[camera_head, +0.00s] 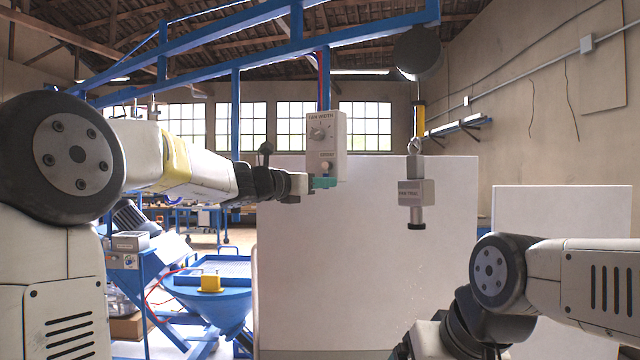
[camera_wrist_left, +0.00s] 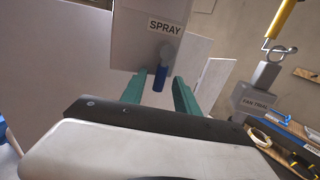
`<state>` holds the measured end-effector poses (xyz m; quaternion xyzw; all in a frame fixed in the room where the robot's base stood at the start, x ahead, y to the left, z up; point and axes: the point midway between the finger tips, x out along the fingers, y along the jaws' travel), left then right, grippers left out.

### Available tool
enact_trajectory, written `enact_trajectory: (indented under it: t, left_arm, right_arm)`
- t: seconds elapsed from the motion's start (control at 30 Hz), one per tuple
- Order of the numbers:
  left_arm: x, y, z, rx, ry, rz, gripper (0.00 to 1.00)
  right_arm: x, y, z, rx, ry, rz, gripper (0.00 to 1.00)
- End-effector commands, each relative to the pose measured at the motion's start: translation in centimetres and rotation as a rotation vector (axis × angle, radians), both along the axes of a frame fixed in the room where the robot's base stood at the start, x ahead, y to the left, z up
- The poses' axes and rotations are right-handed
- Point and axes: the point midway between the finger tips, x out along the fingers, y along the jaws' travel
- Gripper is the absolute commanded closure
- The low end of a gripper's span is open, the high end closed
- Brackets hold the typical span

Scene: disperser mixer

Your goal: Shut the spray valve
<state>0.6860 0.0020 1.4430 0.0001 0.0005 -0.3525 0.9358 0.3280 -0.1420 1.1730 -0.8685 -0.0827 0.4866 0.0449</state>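The spray valve is a small grey pivot with a blue lever (camera_wrist_left: 160,78) under a SPRAY label in the left wrist view. It sits on a grey control box (camera_wrist_left: 130,40), which also shows in the head view (camera_head: 340,130) with a FAN WIDTH knob above. The lever hangs almost straight down. My left gripper (camera_wrist_left: 160,92) is open, its teal fingers apart on either side of the lever, with gaps visible. In the head view the left gripper (camera_head: 324,183) is at the box's lower edge. My right arm is at the lower right; its fingertips are out of frame.
Large white panels (camera_head: 370,270) stand behind. A blue overhead frame (camera_head: 230,68) spans above. A blue hopper (camera_head: 215,295) stands at the lower left.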

Motion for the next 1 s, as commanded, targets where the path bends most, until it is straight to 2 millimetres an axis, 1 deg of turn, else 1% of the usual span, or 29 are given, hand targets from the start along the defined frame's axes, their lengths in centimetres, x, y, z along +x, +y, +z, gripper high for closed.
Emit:
enact_trajectory:
  t: [0.03,0.17,0.2,0.23,0.67,0.87,1.0]
  left_arm:
    - [-0.01,0.01,0.0,0.0,0.0,0.0,0.63]
    - [-0.02,0.03,0.0,0.0,0.0,0.0,0.89]
    - [-0.02,0.02,-0.01,0.0,0.0,0.0,0.96]
    - [-0.02,0.03,-0.01,0.0,0.0,0.0,1.0]
    - [0.08,0.23,0.02,0.036,-0.021,0.001,1.0]
    - [0.32,0.59,0.2,0.132,-0.079,0.001,1.0]
    - [0.54,0.96,0.38,0.234,-0.138,0.0,1.0]
  right_arm:
    - [0.0,0.0,0.0,0.0,0.0,0.0,0.11]
    - [0.0,0.0,0.0,0.0,0.0,0.0,0.11]
    - [0.0,0.0,0.0,0.0,0.0,0.0,0.11]
    - [0.0,0.0,0.0,0.0,0.0,0.0,0.11]
    - [0.0,0.0,0.0,0.0,0.0,0.0,0.11]
    - [0.0,0.0,0.0,0.0,0.0,0.0,0.11]
    - [0.0,0.0,0.0,0.0,0.0,0.0,0.11]
